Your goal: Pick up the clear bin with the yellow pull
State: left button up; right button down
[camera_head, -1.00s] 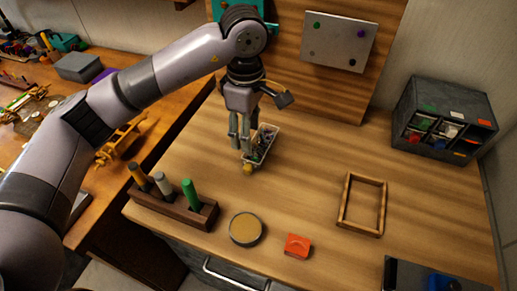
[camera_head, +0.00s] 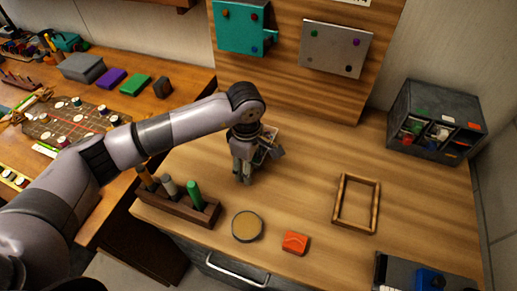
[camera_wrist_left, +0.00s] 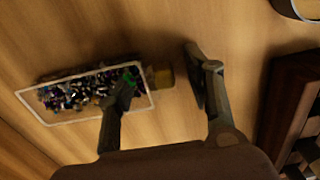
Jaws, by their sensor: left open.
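The clear bin (camera_head: 270,146) stands on the wooden worktop, mostly hidden behind my left gripper (camera_head: 243,178) in the head view. In the left wrist view, the bin (camera_wrist_left: 48,122) has a pale rim and is filled with small dark, purple and green parts. Its yellow pull (camera_wrist_left: 163,78) sticks out at the right end and lies between the fingers of my open left gripper (camera_wrist_left: 160,72) in the picture. One finger overlaps the bin's pull end; the other is beyond the pull. Contact cannot be told. The pull is hidden in the head view. My right gripper is not in view.
A dark rack with handled tools (camera_head: 178,208) stands close on the left. A round tin (camera_head: 247,226) and an orange block (camera_head: 295,242) lie nearer the front. A wooden frame (camera_head: 342,202) and grey drawer cabinet (camera_head: 400,155) are to the right. The worktop between is clear.

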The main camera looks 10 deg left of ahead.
pick_arm(q)
jog(key=shift+c, duration=0.4)
grip_shut()
